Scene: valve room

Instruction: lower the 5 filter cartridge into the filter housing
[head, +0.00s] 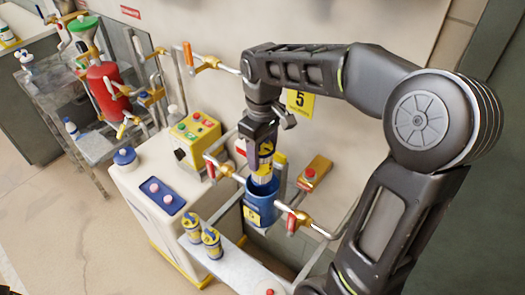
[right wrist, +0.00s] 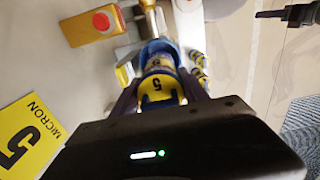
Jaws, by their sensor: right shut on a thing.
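The filter housing (head: 259,203) is an open blue cylinder directly below. The cartridge's lower end is at the housing's mouth; I cannot tell how far inside it is. The housing's rim (right wrist: 155,47) also shows in the right wrist view. My left gripper is not in view.
Two yellow and blue cartridges (head: 211,242) stand on a metal shelf (head: 228,268) left of the housing. Pipes with red-handled valves (head: 293,222) flank the housing. A yellow box with a red button (head: 314,172) is close on the right. A yellow 5 sign (head: 300,103) hangs behind.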

